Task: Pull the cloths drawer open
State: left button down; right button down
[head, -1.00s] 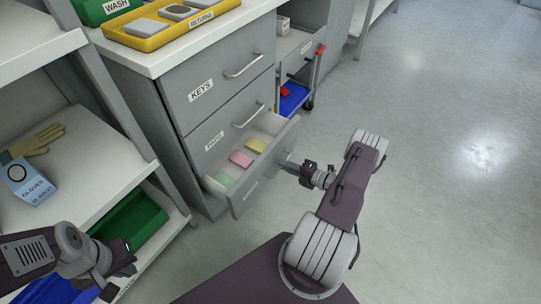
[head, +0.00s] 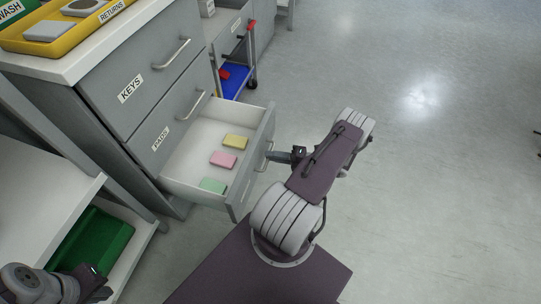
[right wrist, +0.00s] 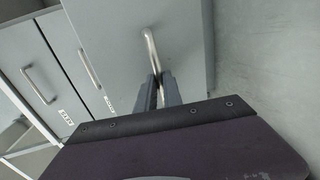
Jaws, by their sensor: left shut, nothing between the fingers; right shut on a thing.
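The bottom drawer (head: 238,170) of the grey cabinet stands well open; its label cannot be read here. A green, a pink and a yellow folded piece (head: 223,160) lie inside it. My right gripper (head: 271,157) is shut on the drawer's bar handle at the front. In the right wrist view the two fingers (right wrist: 157,92) close around the lower part of the handle (right wrist: 151,50). My left gripper (head: 98,285) is shut and empty at the bottom left, near the shelf, partly cut off by the frame's edge.
Above it, the drawers labelled KEYS (head: 148,85) and PADS (head: 165,127) are shut. A yellow RETURNS tray (head: 60,45) sits on top. A green bin (head: 98,240) stands on the lower left shelf. A trolley with a blue tray (head: 236,80) stands behind. The floor at right is clear.

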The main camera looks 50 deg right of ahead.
jog(key=c, duration=1.5)
grip_release()
jog(key=p+v, duration=0.2)
jog(key=v, duration=0.7)
jog(key=shift+p, duration=0.4)
jog(key=shift+s, duration=0.1)
